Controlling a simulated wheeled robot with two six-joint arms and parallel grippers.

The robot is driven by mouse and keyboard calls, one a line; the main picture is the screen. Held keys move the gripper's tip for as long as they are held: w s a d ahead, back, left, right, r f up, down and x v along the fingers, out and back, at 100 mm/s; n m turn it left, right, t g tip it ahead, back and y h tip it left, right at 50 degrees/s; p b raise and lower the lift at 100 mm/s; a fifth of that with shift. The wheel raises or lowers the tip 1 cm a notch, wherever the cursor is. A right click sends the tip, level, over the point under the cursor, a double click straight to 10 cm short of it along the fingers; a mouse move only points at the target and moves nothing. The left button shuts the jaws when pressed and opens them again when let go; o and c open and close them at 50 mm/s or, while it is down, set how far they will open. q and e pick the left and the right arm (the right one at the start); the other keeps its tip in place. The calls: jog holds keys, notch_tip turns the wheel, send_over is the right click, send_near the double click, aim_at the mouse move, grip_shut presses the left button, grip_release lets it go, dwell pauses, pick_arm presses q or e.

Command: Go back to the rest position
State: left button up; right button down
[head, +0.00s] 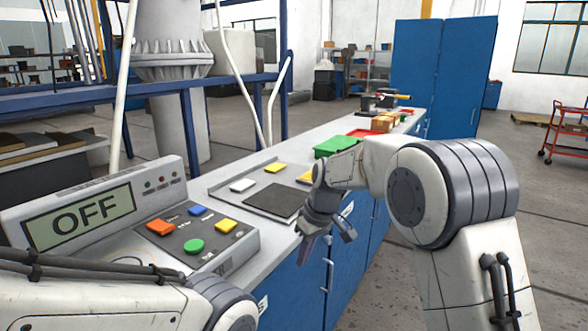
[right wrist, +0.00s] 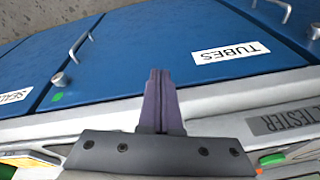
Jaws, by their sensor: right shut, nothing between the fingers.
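My right gripper (head: 325,238) hangs below its wrist at the front edge of the workbench, in front of the blue cabinet fronts in the head view. In the right wrist view its fingers (right wrist: 158,78) are together with nothing between them. Part of my left arm (head: 110,302) crosses the lower left of the head view. My left gripper is out of the picture.
A control panel (head: 131,178) with an "OFF" display and coloured buttons stands at left. The grey bench top (head: 222,178) holds a dark plate (head: 272,202) and a green bin (head: 336,145). A blue cabinet (head: 468,75) stands behind. Open floor (head: 540,205) lies at right, with a red cart (head: 566,132).

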jog(key=s+a+r+g, duration=0.1)
jog(key=s+a+r, duration=0.15)
jog(key=s, duration=1.55)
jog(key=s+d+f+h, duration=0.1)
jog(key=s+d+f, duration=0.1)
jog(key=s, duration=0.6)
jog(key=s+d+f+h, duration=0.1)
jog(key=s+d+f, duration=0.1)
jog(key=s, duration=0.7)
pick_arm(q)
notch_tip(320, 180, up, 14)
jog(key=p, duration=1.4)
pick_arm(e)
notch_tip(320, 180, up, 15)
jog(key=shift+w+f+m+g, duration=0.15)
jog(key=shift+w+m+g, duration=0.15)
jog(key=shift+w+m, duration=0.15)
jog(key=shift+a, duration=0.1)
